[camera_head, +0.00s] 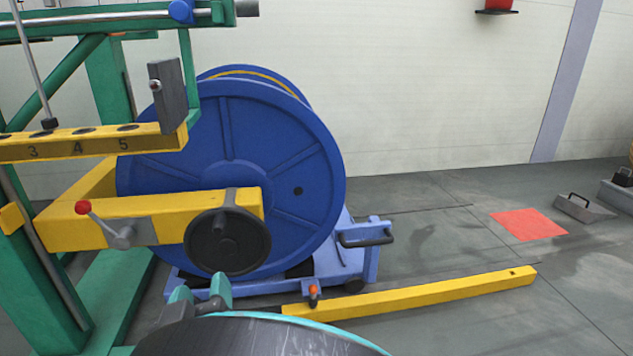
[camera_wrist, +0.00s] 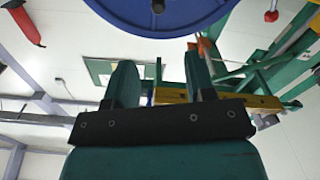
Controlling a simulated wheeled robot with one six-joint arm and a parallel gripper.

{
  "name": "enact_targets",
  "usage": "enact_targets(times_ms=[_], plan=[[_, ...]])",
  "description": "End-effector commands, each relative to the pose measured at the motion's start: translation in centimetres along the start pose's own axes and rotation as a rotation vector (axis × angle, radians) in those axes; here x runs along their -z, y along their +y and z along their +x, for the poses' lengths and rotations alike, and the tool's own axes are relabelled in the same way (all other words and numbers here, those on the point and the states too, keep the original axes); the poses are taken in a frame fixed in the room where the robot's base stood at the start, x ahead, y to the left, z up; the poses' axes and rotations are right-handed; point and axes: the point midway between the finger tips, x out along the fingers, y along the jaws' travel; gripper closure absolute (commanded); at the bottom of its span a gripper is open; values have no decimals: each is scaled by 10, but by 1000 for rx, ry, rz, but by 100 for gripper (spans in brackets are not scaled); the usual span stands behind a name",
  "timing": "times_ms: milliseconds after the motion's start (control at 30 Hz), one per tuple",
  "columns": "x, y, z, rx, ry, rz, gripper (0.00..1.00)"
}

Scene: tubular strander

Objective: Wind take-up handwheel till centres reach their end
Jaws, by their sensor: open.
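The dark round handwheel (camera_head: 222,252), with a knob near its centre, is mounted on the front of the yellow take-up arm (camera_head: 160,220). Behind it stands the large blue reel (camera_head: 290,160), which also shows at the top of the wrist view (camera_wrist: 195,22). The centres are hidden. My gripper (camera_head: 200,294) has teal fingers and is low in the head view, below the handwheel and apart from it in the picture. In the wrist view my gripper (camera_wrist: 160,78) is open, its two fingers spread with nothing between them. I cannot make out the handwheel there.
A red-knobbed lever (camera_head: 105,226) projects left of the handwheel. A lavender cradle (camera_head: 340,262) with a black handle sits under the reel. A yellow bar (camera_head: 420,296) lies on the floor. A green frame (camera_head: 115,290) stands left. Floor around the red patch (camera_head: 528,225) is open.

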Motion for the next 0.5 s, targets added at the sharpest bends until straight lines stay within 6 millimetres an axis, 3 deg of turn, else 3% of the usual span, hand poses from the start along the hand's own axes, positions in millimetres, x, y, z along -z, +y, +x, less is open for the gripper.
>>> enact_targets(times_ms=[67,500], plan=[[8,3,5,-1,-1,-2,50],[6,5,36,-3,-6,0,50]])
